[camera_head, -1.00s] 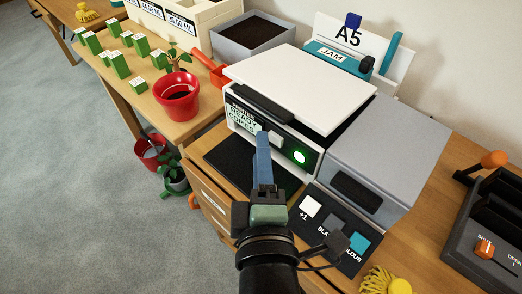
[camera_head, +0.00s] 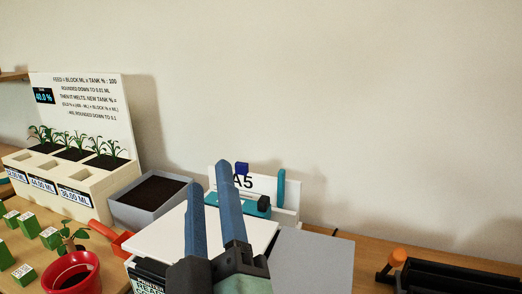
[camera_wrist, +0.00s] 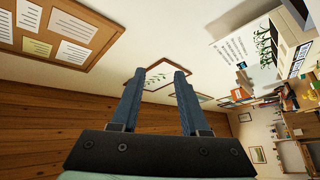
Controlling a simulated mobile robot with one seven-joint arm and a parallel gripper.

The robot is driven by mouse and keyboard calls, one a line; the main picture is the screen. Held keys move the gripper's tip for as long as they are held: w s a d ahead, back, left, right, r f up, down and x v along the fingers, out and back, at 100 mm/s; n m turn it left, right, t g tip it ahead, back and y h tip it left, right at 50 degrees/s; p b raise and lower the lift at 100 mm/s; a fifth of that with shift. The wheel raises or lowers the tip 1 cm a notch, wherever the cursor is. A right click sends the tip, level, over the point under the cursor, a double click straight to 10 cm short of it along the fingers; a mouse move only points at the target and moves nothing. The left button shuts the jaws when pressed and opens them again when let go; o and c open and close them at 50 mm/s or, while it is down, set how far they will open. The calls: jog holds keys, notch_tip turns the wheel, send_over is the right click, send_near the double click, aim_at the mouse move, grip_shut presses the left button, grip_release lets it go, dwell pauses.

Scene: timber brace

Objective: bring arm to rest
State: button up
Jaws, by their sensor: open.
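My gripper (camera_head: 214,218) is raised in front of the white-lidded machine (camera_head: 165,240) in the head view. Its two blue fingers point upward and stand apart, with nothing between them. The wrist view shows the same open, empty fingers (camera_wrist: 158,90) against the wall and a framed picture (camera_wrist: 148,78). The gripper and wrist hide part of the machine's top and front in the head view.
An A5 holder (camera_head: 285,205) stands behind the machine. A soil-filled grey box (camera_head: 118,212), a white planter (camera_head: 95,183) and a red pot (camera_head: 92,285) are at left. A black rack (camera_head: 450,279) is at right. The space above the table is clear.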

jog(key=s+d+r+m+t+h+p, duration=0.1)
jog(key=r+m+t+p, duration=0.1)
jog(key=r+p, duration=0.5)
jog(key=s+d+r+m+t+h+p, duration=0.2)
jog(key=r+m+p, duration=0.3)
jog(key=r, duration=1.5)
jog(key=s+d+r+m+t+h+p, duration=0.1)
jog(key=r+m+p, duration=0.3)
jog(key=r+p, duration=0.6)
notch_tip(320, 180, up, 4)
jog(key=shift+s+d+r+t+h+p, duration=0.3)
jog(key=shift+s+d+t+p, duration=0.1)
jog(key=shift+s+d, duration=0.25)
jog(key=shift+w+f, duration=0.1)
jog(key=shift+f, duration=0.1)
